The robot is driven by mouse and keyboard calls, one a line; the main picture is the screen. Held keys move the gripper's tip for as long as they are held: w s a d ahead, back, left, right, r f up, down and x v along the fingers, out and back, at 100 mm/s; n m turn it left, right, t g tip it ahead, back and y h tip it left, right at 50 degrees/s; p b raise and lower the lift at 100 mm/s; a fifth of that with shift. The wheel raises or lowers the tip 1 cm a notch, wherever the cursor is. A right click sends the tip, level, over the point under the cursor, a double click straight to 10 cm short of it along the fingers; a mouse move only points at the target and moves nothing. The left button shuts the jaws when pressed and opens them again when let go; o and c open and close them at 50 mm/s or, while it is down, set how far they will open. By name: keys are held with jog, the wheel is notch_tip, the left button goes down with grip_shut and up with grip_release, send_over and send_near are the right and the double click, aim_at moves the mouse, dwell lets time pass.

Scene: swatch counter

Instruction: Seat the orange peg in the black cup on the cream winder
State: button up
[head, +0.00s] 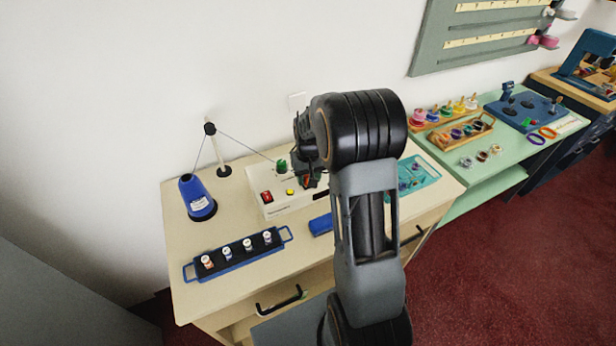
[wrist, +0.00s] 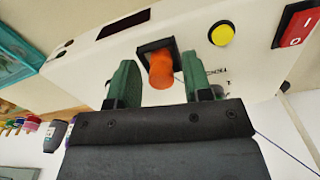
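The cream winder (head: 282,206) stands on the counter in the head view; its cream face (wrist: 185,35) fills much of the wrist view. The black cup (wrist: 145,48) is a dark square on that face. The orange peg (wrist: 160,70) stands out from the cup, its far end at the cup's opening; I cannot tell how deep it sits. My gripper (wrist: 158,82) has its two green fingers on either side of the peg, with a visible gap on both sides, so it is open. In the head view my gripper (head: 308,172) is partly hidden by my arm at the winder.
A yellow button (wrist: 221,35) and a red switch (wrist: 294,28) are on the winder. A blue cone of thread (head: 197,196) and a thread stand (head: 222,170) are to the left. A blue rack with spools (head: 236,256) lies in front. A teal tray (head: 425,170) is to the right.

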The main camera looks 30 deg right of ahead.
jog(key=shift+o, duration=0.6)
notch_tip(320, 180, up, 14)
jog(key=b, duration=0.1)
jog(key=shift+f, duration=0.1)
dwell(0.5)
jog(key=s+a+n+t, duration=0.1)
jog(key=s+a+t, duration=0.1)
jog(key=s+a, duration=0.3)
jog(key=s+a+t, duration=0.2)
jog(key=s+a, duration=0.3)
jog(key=s, duration=0.8)
jog(key=shift+n, duration=0.4)
